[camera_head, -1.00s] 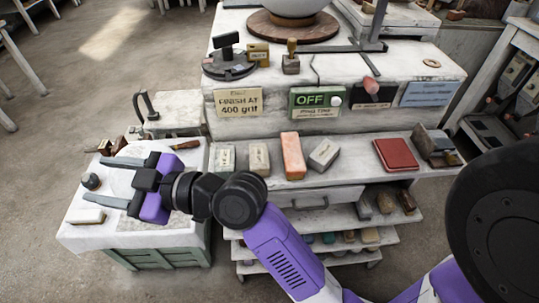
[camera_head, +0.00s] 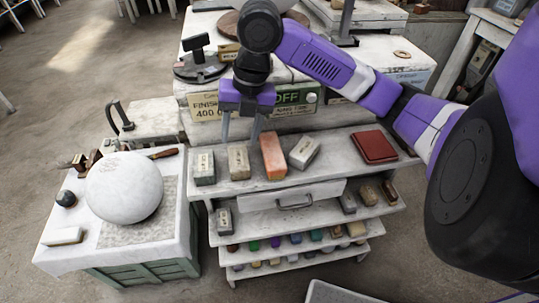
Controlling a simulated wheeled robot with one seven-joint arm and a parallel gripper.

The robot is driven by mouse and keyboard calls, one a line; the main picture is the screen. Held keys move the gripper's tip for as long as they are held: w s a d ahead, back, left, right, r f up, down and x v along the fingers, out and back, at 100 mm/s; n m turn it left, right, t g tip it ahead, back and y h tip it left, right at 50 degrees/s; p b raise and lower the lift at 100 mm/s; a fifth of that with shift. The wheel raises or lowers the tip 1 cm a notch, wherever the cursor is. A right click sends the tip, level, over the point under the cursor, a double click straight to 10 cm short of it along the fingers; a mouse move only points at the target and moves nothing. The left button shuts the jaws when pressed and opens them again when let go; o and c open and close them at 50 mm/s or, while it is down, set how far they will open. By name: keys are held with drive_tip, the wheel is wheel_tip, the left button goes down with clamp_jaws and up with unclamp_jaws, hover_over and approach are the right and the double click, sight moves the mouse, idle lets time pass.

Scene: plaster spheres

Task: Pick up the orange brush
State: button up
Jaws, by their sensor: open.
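The only clearly orange thing is an orange block (camera_head: 273,156) standing among other blocks on the upper shelf of the white bench; I cannot make out bristles on it. My gripper (camera_head: 241,138) is open and empty, its two grey fingers pointing down. In the picture it is just left of the orange block, over the back of a tan block (camera_head: 239,163). How far above the shelf the fingertips are, I cannot tell. A thing with a brown handle (camera_head: 164,153) lies on the left table behind the white sphere; its type is unclear.
A grey-green block (camera_head: 204,167) stands left of the tan one, a grey block (camera_head: 304,152) and a red flat box (camera_head: 374,147) to the right. A large white sphere (camera_head: 124,187) sits on the draped left table (camera_head: 70,262). Lower shelves hold several small items.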

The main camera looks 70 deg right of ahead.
drive_tip(key=g+h, duration=0.1)
drive_tip(key=g, duration=0.1)
hover_over(272, 149)
drive_tip(key=shift+w+d, duration=0.15)
drive_tip(key=shift+w, duration=0.05)
drive_tip(key=shift+s+f, duration=0.15)
drive_tip(key=shift+f, duration=0.2)
drive_tip(key=shift+s+f+p, duration=0.1)
drive_tip(key=shift+f+p, duration=0.35)
drive_tip(key=shift+f, duration=3.05)
clamp_jaws()
drive_tip(key=shift+r, duration=0.15)
wheel_tip(272, 149, up, 20)
